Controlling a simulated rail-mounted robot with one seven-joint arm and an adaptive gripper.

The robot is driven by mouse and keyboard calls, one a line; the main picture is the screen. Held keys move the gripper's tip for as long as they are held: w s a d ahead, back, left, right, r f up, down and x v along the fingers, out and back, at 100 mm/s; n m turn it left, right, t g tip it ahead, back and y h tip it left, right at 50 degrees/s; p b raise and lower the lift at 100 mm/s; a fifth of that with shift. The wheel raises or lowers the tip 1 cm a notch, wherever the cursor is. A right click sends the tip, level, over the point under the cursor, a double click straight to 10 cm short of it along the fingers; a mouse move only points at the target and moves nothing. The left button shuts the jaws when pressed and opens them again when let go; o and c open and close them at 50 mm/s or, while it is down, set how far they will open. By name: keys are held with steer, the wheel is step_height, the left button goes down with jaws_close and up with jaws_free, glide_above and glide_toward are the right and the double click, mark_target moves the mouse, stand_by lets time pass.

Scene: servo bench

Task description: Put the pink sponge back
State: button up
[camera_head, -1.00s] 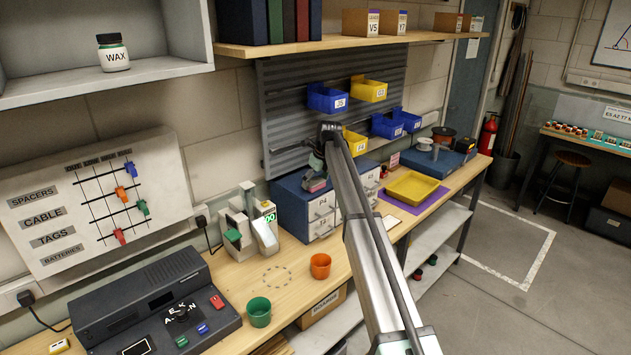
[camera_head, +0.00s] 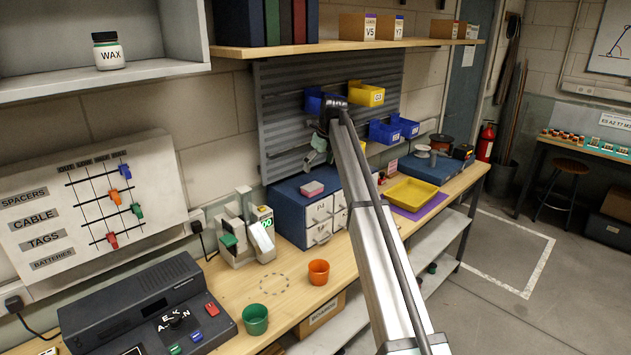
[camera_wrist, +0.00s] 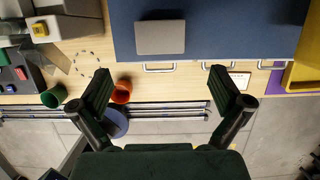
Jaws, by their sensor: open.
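The pink sponge (camera_head: 312,189) lies flat on top of the blue drawer cabinet (camera_head: 288,198). In the wrist view a flat block with a greyish top (camera_wrist: 160,37), which seems to be the sponge, lies on the blue cabinet top (camera_wrist: 220,30). My gripper (camera_head: 318,158) is above the sponge in the head view, with a gap between them. In the wrist view my gripper (camera_wrist: 160,84) has its fingers wide apart with nothing between them. The arm hides part of the cabinet's right side.
An orange cup (camera_head: 318,272) and a green cup (camera_head: 255,320) stand on the bench near a dashed circle. A yellow tray (camera_head: 412,194) is on a purple mat right of the cabinet. Blue and yellow bins (camera_head: 366,94) hang on the panel behind my gripper.

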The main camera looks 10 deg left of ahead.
steer(key=shift+v, duration=1.35)
steer(key=s+d+f+n+h, duration=0.1)
steer(key=s+d+f+n, duration=0.5)
steer(key=s+f, duration=0.55)
steer(key=s+d+f+n+g, duration=0.1)
steer(key=s+d+f+n, duration=0.55)
steer(key=f, duration=0.85)
steer(key=s+d+f+n+h, duration=0.1)
steer(key=s+d+f+n, duration=0.3)
steer(key=s+d+f, duration=0.55)
steer(key=s+d+f+n, duration=0.2)
steer(key=s+f+n, duration=0.15)
steer(key=s, duration=0.45)
steer(key=s+d+f+n+g, duration=0.1)
steer(key=s+f+n, duration=0.2)
steer(key=s+f, duration=0.3)
steer(key=s+d+f+n, duration=0.2)
steer(key=s+f+n, duration=0.1)
steer(key=s, duration=0.6)
steer(key=s+f+g+b, duration=0.2)
steer(key=s+f+g, duration=0.1)
steer(key=s+f, duration=0.8)
steer(key=s+f+g+b, duration=0.2)
steer(key=s+f+g, duration=0.1)
steer(key=s+f, duration=0.8)
steer(key=s, duration=0.5)
steer(key=shift+s+a+g+h, duration=0.2)
steer(key=shift+s+g+h, duration=0.1)
steer(key=shift+g, duration=0.1)
